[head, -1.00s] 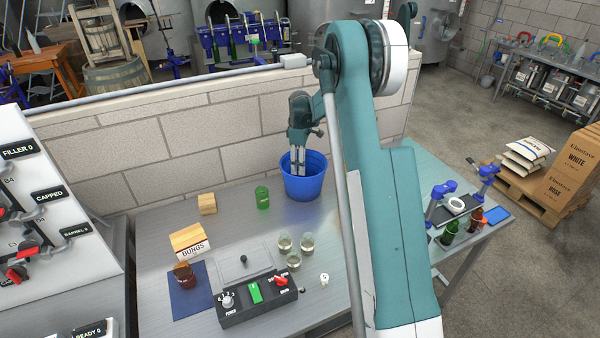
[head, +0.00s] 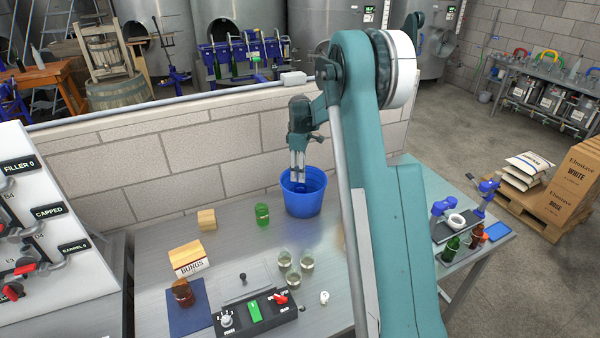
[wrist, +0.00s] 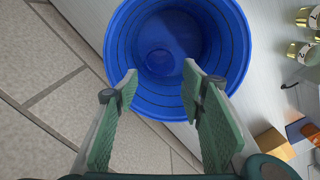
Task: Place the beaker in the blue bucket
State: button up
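The blue bucket (head: 303,200) stands upright on the metal bench near the wall. In the wrist view, the bucket (wrist: 228,40) lies just ahead of my fingers, and I look down into it. A faint, clear round shape (wrist: 160,60) shows at its bottom; it looks like the beaker, though its outline is hard to make out. My gripper (head: 298,180) points down at the bucket's mouth. In the wrist view, my gripper (wrist: 160,75) has its fingers wide apart with nothing between them.
A green cup (head: 262,214) stands left of the bucket. A wooden block (head: 206,219), a bungs box (head: 188,258), several small glasses (head: 285,260) and a control box (head: 255,310) are on the bench. The wall (head: 200,155) rises behind. A bottle stand (head: 455,225) is at the right.

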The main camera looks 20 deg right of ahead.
jog(key=s+a+r+m+t, duration=0.1)
jog(key=s+a+r+m, duration=0.1)
jog(key=s+a+r, duration=0.4)
jog(key=s+a+r+m+t, duration=0.1)
jog(key=s+a+r, duration=0.2)
jog(key=s+r, duration=0.6)
jog(key=s+a+r+m+t, duration=0.1)
jog(key=s+a+r+m, duration=0.1)
jog(key=s+a+r, duration=0.4)
jog(key=s+a+f+m+t, duration=0.1)
jog(key=s+a, duration=0.3)
jog(key=s, duration=1.1)
jog(key=s+a+m+t, duration=0.3)
jog(key=s+m, duration=0.1)
jog(key=s, duration=1.1)
jog(key=shift+s+a+f+m, duration=0.2)
jog(key=shift+a+f+m, duration=0.1)
jog(key=shift+a+f, duration=0.1)
jog(key=shift+o, duration=0.5)
